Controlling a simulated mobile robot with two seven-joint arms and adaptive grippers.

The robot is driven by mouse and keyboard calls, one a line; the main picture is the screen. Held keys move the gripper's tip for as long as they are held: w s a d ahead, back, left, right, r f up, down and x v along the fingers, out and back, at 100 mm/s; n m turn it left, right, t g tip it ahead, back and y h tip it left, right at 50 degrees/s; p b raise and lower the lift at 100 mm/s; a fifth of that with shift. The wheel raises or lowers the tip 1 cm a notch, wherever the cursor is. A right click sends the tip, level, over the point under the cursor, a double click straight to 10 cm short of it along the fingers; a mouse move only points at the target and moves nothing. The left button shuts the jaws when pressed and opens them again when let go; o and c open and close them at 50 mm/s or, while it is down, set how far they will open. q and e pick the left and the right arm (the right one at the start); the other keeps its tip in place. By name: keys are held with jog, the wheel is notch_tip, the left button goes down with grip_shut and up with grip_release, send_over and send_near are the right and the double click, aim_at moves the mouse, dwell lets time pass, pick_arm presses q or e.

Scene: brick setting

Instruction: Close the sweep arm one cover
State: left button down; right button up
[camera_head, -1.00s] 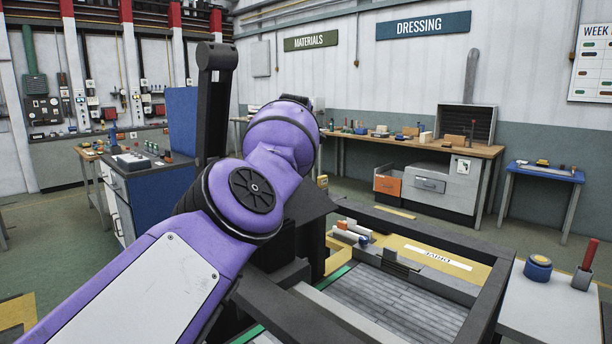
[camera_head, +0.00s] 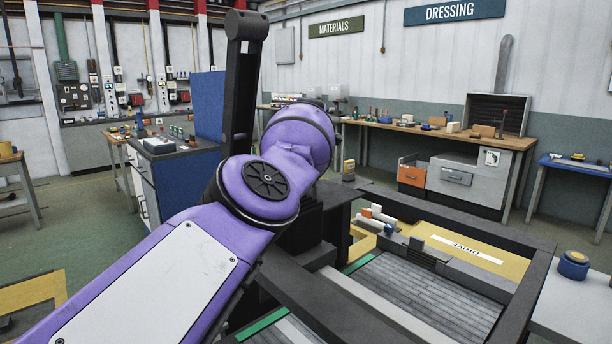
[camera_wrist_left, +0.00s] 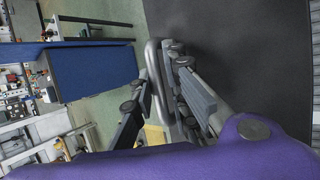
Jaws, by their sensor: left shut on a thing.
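In the left wrist view a large flat dark panel (camera_wrist_left: 245,50), which looks like the cover, fills the upper right. A grey bar handle (camera_wrist_left: 152,58) runs along its edge. My left gripper (camera_wrist_left: 160,78) has its fingers on either side of this handle and is shut on it. In the head view my purple left arm hides the gripper and handle. A tall dark upright piece with a rounded top (camera_head: 240,85) stands behind the arm; I cannot tell whether it is the cover seen edge-on. My right gripper is not in view.
A dark frame (camera_head: 480,232) surrounds a slatted grey bed (camera_head: 425,300) and a yellow plate marked DRIVE (camera_head: 470,245) at the lower right. A blue cabinet (camera_head: 185,180) stands behind at left. A wooden workbench (camera_head: 440,132) lines the back wall. Floor is open at left.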

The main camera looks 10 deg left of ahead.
pick_arm(q)
jog(key=shift+w+a, duration=0.1)
jog(key=shift+a, duration=0.35)
jog(key=c, duration=1.8)
grip_release()
jog(key=shift+f, duration=0.2)
jog(key=shift+f, duration=0.1)
jog(key=shift+d, duration=0.15)
jog(key=shift+d+r, duration=0.1)
jog(key=shift+r, duration=0.45)
jog(key=v, duration=1.1)
jog(key=shift+s, duration=0.3)
